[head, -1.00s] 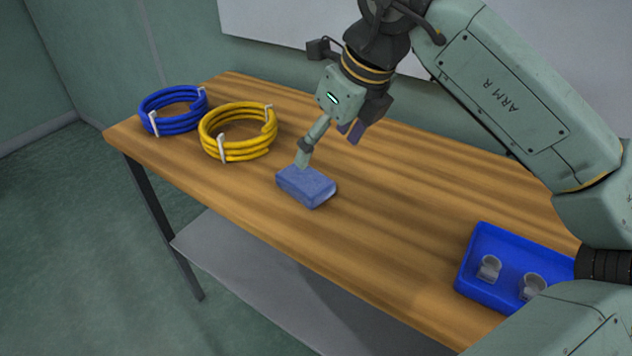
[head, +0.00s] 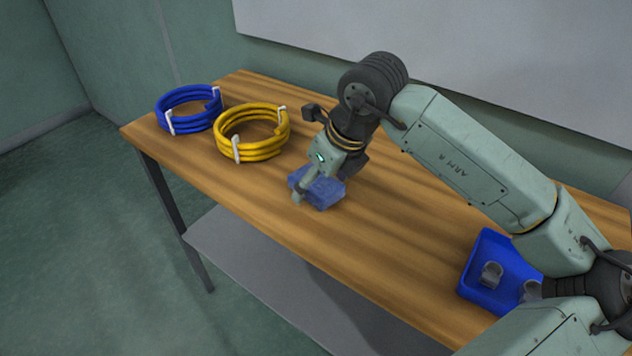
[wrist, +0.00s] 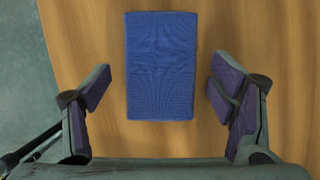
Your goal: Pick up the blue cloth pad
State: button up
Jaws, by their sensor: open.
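The blue cloth pad (head: 325,190) lies flat on the wooden table, near its front edge in the head view. In the wrist view the pad (wrist: 161,65) stands between my two open fingers, its long side running away from me. My gripper (wrist: 157,98) is open and empty, with bare wood visible between each finger and the pad. In the head view my gripper (head: 318,188) is down over the pad, one finger in front of its near side and hiding part of it. The far finger is mostly hidden there.
A yellow coiled hose (head: 252,149) and a blue coiled hose (head: 190,123) lie on the table (head: 400,250) to the left. A blue tray (head: 478,290) with grey fittings (head: 490,274) sits at the right. The wood around the pad is clear.

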aim_at(314, 183)
jog(key=shift+c, duration=0.3)
jog(key=c, duration=1.1)
jog(key=shift+c, duration=0.2)
jog(key=shift+r+b, duration=0.3)
jog(key=shift+r, duration=0.2)
jog(key=shift+s+r+b, duration=0.3)
jog(key=shift+r+b, duration=0.1)
jog(key=shift+r, duration=0.2)
jog(key=shift+s+r+b, duration=0.3)
jog(key=shift+r+b, duration=0.05)
jog(key=shift+r, duration=0.25)
jog(key=s+a+r+b, duration=0.1)
jog(key=s+b, duration=0.2)
jog(key=s, duration=1.1)
jog(key=shift+s+a+r, duration=0.35)
jog(key=shift+a, duration=0.05)
jog(key=o, duration=0.6)
jog(key=c, duration=0.5)
